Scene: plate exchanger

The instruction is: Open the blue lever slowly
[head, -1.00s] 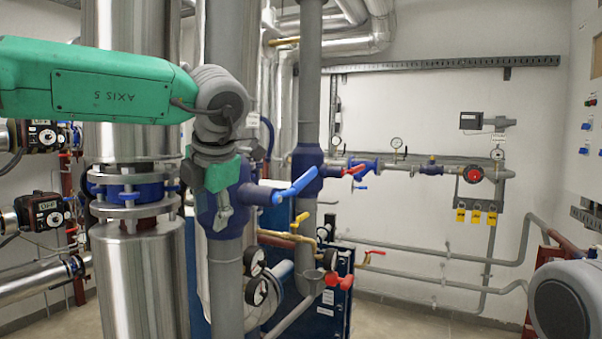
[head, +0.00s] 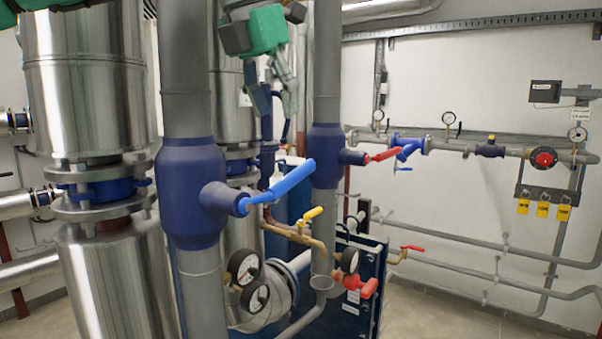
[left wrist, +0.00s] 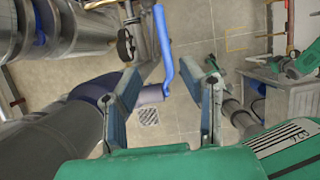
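The blue lever (head: 280,185) sticks out to the right and up from the dark blue valve body (head: 188,195) on a grey vertical pipe. My left gripper (head: 276,108) hangs above the lever in the head view, pointing down with two fingers spread. In the left wrist view the gripper (left wrist: 170,80) is open, and the blue lever (left wrist: 163,52) shows in the gap between its fingers. Nothing is held, and I see no clear contact with the lever. My right gripper is in neither view.
A second grey pipe with a blue valve and red handle (head: 382,155) stands just right. A yellow handle (head: 313,213) and pressure gauges (head: 243,267) sit below the lever. A large steel pipe (head: 110,275) stands left. Open floor lies to the right.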

